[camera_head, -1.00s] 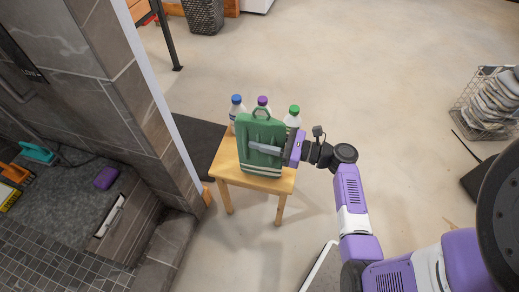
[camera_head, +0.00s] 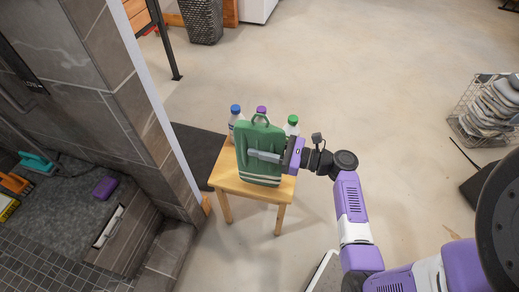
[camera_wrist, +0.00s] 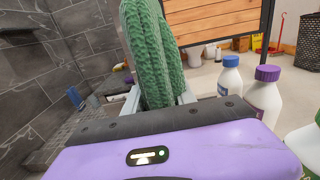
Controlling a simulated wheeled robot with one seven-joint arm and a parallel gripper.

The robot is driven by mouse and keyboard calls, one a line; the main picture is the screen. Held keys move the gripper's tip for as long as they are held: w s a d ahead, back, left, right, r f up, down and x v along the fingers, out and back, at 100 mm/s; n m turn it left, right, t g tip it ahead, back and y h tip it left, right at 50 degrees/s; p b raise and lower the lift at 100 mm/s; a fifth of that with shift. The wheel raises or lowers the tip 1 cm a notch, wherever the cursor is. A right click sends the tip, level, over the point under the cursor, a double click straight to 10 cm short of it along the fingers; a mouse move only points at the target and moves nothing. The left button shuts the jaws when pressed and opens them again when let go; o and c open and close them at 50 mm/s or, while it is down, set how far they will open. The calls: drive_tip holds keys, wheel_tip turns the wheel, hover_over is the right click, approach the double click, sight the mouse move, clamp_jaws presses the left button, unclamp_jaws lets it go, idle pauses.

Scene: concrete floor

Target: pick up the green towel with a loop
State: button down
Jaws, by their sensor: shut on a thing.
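The green towel (camera_head: 259,170) has a loop at its top and pale stripes near its bottom edge. In the head view it hangs upright at the small wooden table (camera_head: 226,178), in front of several bottles. My gripper (camera_head: 264,156) reaches in from the right and is shut on the towel's upper middle. In the wrist view the towel (camera_wrist: 150,50) rises as thick green folds between my fingers. I cannot tell whether its lower edge touches the tabletop.
Bottles with blue (camera_head: 235,111), purple (camera_head: 261,113) and green (camera_head: 292,124) caps stand close behind the towel. A tiled wall (camera_head: 110,80) is at the left. A wire basket of folded cloths (camera_head: 490,105) stands at the far right. The floor between is open.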

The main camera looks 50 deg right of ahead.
wheel_tip(320, 180, up, 19)
drive_tip(key=p, duration=0.5)
drive_tip(key=shift+f, duration=0.1)
